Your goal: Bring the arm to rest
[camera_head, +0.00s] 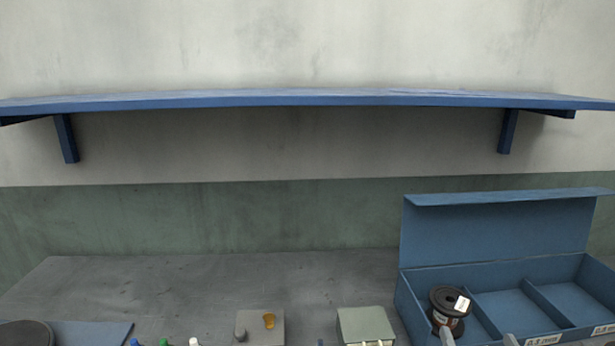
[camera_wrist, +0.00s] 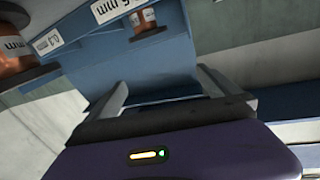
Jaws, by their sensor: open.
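My gripper (camera_wrist: 162,82) is open in the wrist view, with nothing between its two fingers. In the head view the fingertips of my gripper (camera_head: 478,337) just show at the bottom edge, in front of the blue box (camera_head: 500,227). A dark spool (camera_head: 447,306) with a white label stands in the box's left compartment. The other two compartments in view look empty. In the wrist view a copper-wound spool (camera_wrist: 144,22) shows at the top, beyond the fingers and apart from them. Another copper spool (camera_wrist: 12,52) is cut off at the left edge. Most of my arm is out of view.
A blue shelf (camera_head: 300,98) runs along the wall above the grey table (camera_head: 200,285). A small grey-green box (camera_head: 365,325) and a beige block (camera_head: 262,325) stand at the front middle. Several small bottles and a dark round thing (camera_head: 25,335) are cut off at the lower left.

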